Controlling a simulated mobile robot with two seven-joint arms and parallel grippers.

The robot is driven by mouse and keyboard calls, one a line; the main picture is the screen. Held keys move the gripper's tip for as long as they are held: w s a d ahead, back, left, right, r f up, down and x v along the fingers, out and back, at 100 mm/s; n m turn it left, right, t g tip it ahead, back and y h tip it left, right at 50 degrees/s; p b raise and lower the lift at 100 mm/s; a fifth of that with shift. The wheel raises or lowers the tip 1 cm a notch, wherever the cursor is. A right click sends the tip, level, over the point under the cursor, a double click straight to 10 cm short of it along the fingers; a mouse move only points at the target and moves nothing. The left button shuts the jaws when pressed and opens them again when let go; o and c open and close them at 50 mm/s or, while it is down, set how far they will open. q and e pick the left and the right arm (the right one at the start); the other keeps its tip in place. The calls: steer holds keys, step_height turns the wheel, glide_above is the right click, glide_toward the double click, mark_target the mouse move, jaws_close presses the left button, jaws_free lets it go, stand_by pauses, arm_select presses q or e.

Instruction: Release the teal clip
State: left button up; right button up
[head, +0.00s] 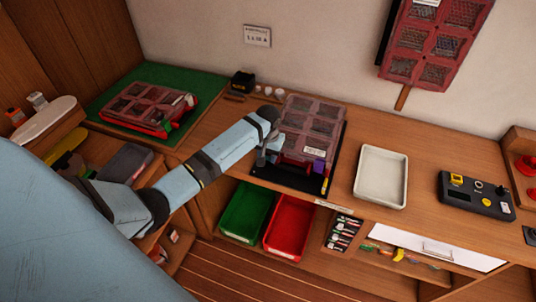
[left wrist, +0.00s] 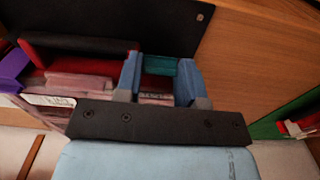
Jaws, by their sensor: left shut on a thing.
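The teal clip (left wrist: 160,66) shows in the left wrist view between the two blue fingers of my left gripper (left wrist: 157,82). The gripper is shut on it. In the head view my left gripper (head: 268,156) is at the front left corner of a clear-lidded case (head: 309,128) with a red base. There the arm and fingers largely hide the clip. A purple clip (head: 318,166) sits at the case's front right; it also shows in the left wrist view (left wrist: 12,65). My right gripper is not in view.
The case stands on a black tray (head: 287,176). A similar case (head: 148,109) lies on a green mat (head: 192,77) at left. An empty white tray (head: 381,177) and a control box (head: 476,194) are to the right. Green (head: 245,211) and red (head: 290,226) bins sit below.

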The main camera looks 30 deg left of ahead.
arm_select(q)
steer(key=shift+s+d+f+t, duration=0.1)
steer(key=shift+s+f+t, duration=0.25)
steer(key=shift+t, duration=0.55)
steer(key=shift+r, duration=0.1)
steer(key=o, duration=0.9)
steer(key=shift+o, duration=0.2)
step_height(320, 180, up, 14)
steer(key=s+b, duration=0.1)
steer(key=s, duration=0.1)
steer(key=shift+d+b, duration=0.25)
steer(key=shift+b, duration=0.05)
steer(key=shift+f, duration=0.2)
